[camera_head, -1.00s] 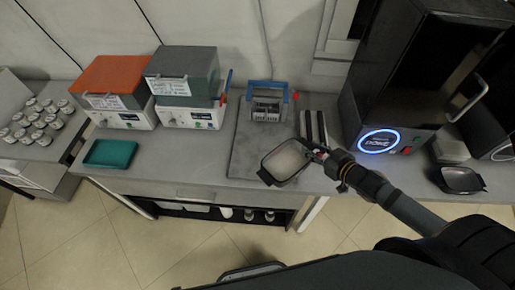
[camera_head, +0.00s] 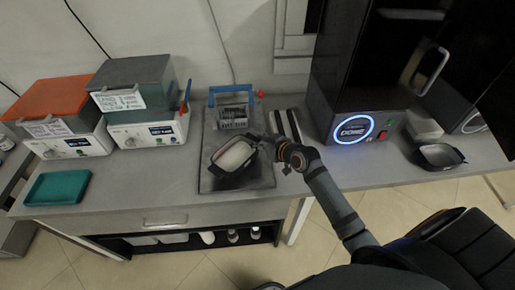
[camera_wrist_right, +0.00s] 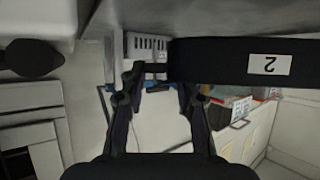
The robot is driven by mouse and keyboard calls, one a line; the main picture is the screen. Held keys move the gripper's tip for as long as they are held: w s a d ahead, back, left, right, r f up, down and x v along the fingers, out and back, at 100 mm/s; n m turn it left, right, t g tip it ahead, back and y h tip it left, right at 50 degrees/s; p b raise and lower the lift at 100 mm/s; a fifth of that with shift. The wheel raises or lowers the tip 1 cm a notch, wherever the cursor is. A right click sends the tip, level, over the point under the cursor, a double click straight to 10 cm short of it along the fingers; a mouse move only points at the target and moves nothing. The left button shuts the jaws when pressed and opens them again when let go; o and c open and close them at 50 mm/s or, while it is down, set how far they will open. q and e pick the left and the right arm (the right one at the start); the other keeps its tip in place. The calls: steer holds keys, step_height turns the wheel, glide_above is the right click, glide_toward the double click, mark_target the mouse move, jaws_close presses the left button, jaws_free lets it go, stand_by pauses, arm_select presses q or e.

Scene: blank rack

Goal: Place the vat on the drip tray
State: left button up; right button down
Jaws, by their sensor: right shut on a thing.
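The vat (camera_head: 234,157) is a shallow black-rimmed pan with a pale inside. My right gripper (camera_head: 272,147) is shut on its right side. In the right wrist view the gripper (camera_wrist_right: 164,82) shows beside a black wall of the vat (camera_wrist_right: 215,62) with a "2" label. The vat overlaps the front part of a flat dark grey tray (camera_head: 261,179), which looks like the drip tray; I cannot tell whether they touch. My left gripper is not in view.
A blue-handled rack (camera_head: 233,107) stands behind the vat. Dark strips (camera_head: 286,126) lie right of the tray, then a black machine with a lit ring (camera_head: 354,129). Another black pan (camera_head: 441,155) lies far right. A teal tray (camera_head: 57,188) and two boxed instruments stand left.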

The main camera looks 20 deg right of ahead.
steer(key=shift+w+a+f, duration=0.1)
steer(key=shift+w+f, duration=0.05)
step_height(320, 180, down, 3)
steer(key=shift+r, duration=0.2)
steer(key=shift+w+f, duration=0.1)
steer(key=shift+f, duration=0.2)
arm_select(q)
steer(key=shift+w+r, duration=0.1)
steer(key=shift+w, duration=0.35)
arm_select(e)
steer(key=c, duration=1)
jaws_free()
steer(key=shift+f, duration=0.15)
